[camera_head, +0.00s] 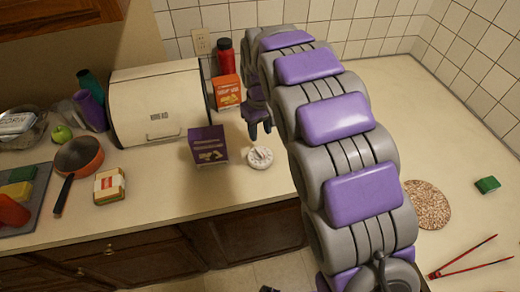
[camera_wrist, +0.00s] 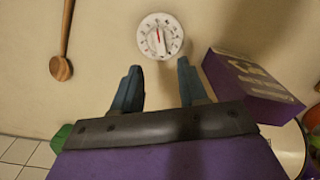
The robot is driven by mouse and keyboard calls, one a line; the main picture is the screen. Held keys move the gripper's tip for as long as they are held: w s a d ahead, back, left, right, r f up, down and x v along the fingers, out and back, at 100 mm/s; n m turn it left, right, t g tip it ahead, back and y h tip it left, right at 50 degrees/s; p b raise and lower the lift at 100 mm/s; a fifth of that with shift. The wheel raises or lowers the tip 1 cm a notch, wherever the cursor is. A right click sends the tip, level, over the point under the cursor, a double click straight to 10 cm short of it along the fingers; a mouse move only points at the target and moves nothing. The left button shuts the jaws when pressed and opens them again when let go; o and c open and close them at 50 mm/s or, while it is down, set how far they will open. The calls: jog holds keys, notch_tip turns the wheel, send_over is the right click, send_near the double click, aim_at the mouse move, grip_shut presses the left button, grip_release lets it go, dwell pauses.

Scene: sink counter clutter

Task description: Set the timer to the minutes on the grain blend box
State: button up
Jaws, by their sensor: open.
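The timer (camera_head: 259,158) is a white round dial lying face up on the counter. It also shows at the top of the wrist view (camera_wrist: 160,36), with a red mark near the top and a raised knob. A purple box (camera_head: 207,145) stands to its left, and it shows at the right in the wrist view (camera_wrist: 250,88). An orange box (camera_head: 227,92) stands behind. The lettering on both boxes is too small to read, so I cannot tell which is the grain blend. My gripper (camera_wrist: 158,68) is open and empty, its fingers above the counter and apart from the timer.
Red tongs (camera_head: 465,258) and a round mat (camera_head: 427,205) lie right. A wooden spoon (camera_wrist: 61,67) lies beside the timer.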

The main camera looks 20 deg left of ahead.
aim_at(260, 151)
notch_tip(260, 151, down, 9)
jog(key=shift+r+b, duration=0.1)
jog(key=shift+b, duration=0.8)
grip_shut()
